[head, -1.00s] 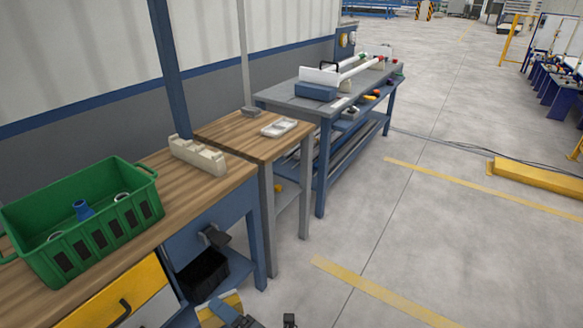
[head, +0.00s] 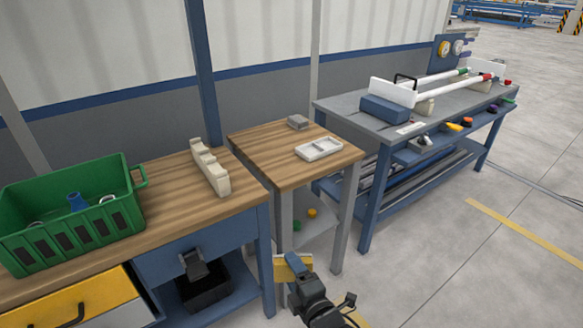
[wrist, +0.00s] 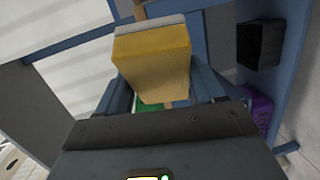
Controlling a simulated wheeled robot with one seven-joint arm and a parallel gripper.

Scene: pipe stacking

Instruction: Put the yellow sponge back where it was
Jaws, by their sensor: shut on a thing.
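The yellow sponge (wrist: 152,68) is held between the fingers of my gripper (wrist: 160,95) in the wrist view. It has a pale layer along its far edge. In the head view my gripper (head: 297,277) is low in front of the small wooden table, and the sponge (head: 285,267) shows at its end. The small table (head: 262,150) carries a white two-part tray (head: 319,149) and a grey block (head: 298,122). The sponge is apart from the tables.
A green crate (head: 72,242) with a blue fitting stands on the left workbench beside a cream notched rack (head: 210,168). A grey bench (head: 352,106) with white pipes stands at the right. Open floor (head: 440,265) lies to the right.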

